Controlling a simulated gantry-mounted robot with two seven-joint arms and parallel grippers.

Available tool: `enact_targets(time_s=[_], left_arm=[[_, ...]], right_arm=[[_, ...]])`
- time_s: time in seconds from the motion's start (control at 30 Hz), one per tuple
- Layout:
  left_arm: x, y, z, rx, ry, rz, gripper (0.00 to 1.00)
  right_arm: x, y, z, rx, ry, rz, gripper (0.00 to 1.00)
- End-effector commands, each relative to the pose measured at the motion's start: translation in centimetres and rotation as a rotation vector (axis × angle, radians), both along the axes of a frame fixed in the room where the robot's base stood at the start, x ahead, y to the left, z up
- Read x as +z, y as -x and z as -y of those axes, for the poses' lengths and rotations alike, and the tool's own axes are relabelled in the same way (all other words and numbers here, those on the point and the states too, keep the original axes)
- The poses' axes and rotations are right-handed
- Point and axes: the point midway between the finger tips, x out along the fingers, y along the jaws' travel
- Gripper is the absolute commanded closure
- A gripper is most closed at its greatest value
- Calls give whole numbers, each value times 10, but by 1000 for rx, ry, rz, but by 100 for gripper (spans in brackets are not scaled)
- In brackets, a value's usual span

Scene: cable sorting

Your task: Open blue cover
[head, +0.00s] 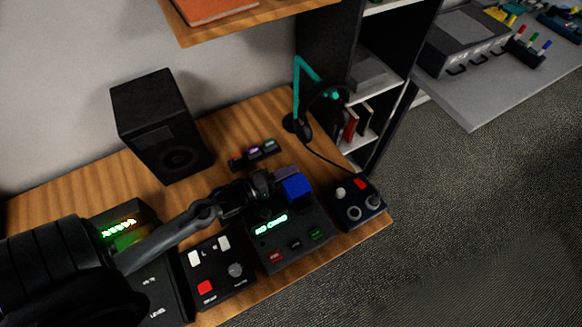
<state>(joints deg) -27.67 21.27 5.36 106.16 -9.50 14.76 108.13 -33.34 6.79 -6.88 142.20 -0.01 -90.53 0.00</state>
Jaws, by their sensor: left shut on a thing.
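The blue cover (296,187) is a small blue block at the upper part of a black control box (291,241) with a lit green display and red, black and green buttons. My left gripper (276,186) comes in from the left, just left of the blue cover and touching or very close to it. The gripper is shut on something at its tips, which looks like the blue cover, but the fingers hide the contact. I cannot tell how far the cover is raised. My right gripper is not in view.
A black box with white switches and a red button (218,270) lies under my left arm. A smaller knob box (358,203) stands right. A speaker (160,126), a teal headphone stand (299,92) and a small button strip (255,155) are behind. The desk's edge is close in front.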

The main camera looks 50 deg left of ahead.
Motion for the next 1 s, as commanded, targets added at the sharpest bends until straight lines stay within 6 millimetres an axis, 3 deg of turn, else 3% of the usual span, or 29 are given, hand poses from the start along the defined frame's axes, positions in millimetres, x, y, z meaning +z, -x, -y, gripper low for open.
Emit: enact_targets(time_s=[0.33,0.37,0.5,0.8,1.0], left_arm=[[2,-1,1,-2,2,5,100],[2,-1,1,-2,2,5,75],[1,-1,1,-2,2,4,56],[1,2,1,-3,2,1,56],[1,21,-4,-2,3,-2,56]], right_arm=[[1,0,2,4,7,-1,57],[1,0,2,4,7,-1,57],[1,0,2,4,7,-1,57],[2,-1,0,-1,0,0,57],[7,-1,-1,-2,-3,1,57]])
